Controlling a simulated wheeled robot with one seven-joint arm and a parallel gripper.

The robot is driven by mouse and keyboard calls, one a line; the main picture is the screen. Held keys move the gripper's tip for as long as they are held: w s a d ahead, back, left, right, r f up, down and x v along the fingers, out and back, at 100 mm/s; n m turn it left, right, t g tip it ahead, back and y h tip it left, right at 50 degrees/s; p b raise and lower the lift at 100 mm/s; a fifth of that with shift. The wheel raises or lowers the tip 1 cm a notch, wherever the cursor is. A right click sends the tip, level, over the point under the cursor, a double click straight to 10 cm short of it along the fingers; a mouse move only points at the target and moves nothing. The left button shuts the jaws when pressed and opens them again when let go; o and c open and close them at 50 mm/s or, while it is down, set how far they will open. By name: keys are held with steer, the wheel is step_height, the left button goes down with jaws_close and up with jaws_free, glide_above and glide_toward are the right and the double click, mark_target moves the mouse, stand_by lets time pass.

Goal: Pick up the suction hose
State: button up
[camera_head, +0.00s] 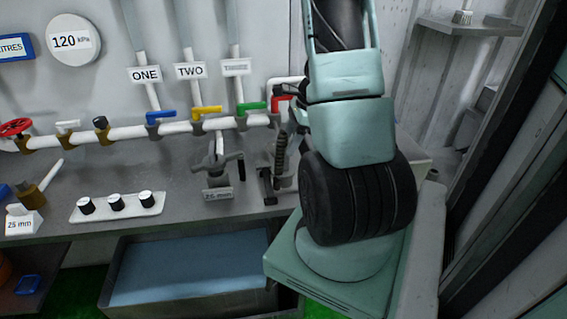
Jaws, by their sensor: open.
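A dark, ribbed upright piece (280,152), which looks like the suction hose, shows just left of my arm, below the red-handled valve. Most of what surrounds it is hidden by my arm, so I cannot tell how far it runs. My gripper (254,178) is only partly in view at the arm's left side, low over the grey bench. Its dark fingers look apart, with nothing seen between them. I cannot tell whether it touches the ribbed piece. A grey fitting (217,168) with a handle and a small size label stands just to the left.
A white pipe (128,131) with coloured valves runs along the wall. A white panel with black knobs (117,205) and a brass fitting (32,195) sit on the bench (178,172). An open tank (190,268) is below. A shelf (468,27) is at right.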

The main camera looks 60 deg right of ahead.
mark_target(278, 164)
steer(key=shift+p+x, duration=0.55)
steer(key=shift+x, duration=2.7)
steer(key=shift+a+r, duration=0.1)
steer(key=shift+a, duration=0.05)
steer(key=c, duration=1.2)
